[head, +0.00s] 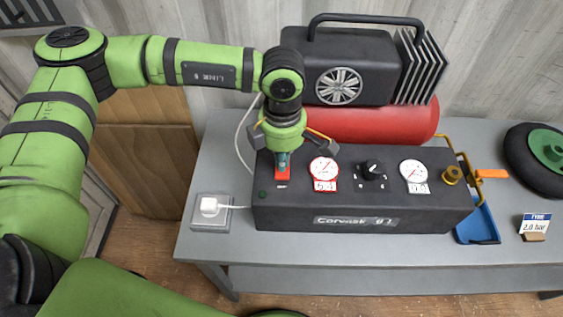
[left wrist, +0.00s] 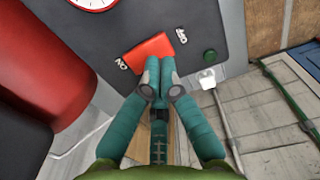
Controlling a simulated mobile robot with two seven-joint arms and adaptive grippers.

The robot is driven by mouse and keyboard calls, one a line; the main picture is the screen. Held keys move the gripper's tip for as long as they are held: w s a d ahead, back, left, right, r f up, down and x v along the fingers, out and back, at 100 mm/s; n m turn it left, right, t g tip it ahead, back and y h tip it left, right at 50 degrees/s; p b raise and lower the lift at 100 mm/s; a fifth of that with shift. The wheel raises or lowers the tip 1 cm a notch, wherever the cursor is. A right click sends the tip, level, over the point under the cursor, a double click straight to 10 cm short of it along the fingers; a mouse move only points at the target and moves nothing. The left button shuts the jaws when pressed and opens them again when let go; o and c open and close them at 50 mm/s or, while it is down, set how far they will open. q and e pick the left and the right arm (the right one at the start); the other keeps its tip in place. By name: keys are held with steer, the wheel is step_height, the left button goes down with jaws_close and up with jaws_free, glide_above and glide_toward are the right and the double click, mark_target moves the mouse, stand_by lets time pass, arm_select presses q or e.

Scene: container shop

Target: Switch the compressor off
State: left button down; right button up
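The compressor has a dark control box (head: 360,215) on the bench, with a red tank (head: 370,122) and black motor housing behind. Its red switch (head: 283,175) is at the left of the box top. In the left wrist view the red switch (left wrist: 146,58) lies between an ON label (left wrist: 121,64) and an OFF label (left wrist: 181,37). My left gripper (head: 282,158) points down at the switch. Its fingertips (left wrist: 160,72) are together with nothing between them, at the switch's edge; I cannot tell whether they touch it. My right gripper is not in view.
Two gauges (head: 323,169) (head: 413,170) flank a black knob (head: 373,170). A dark green lamp (head: 263,194) is beside the switch. A blue tray (head: 478,222), tyre (head: 534,160) and tyre sign (head: 535,223) are right.

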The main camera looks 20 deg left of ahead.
arm_select(q)
steer(key=shift+r+p, duration=0.8)
steer(key=shift+r, duration=1.55)
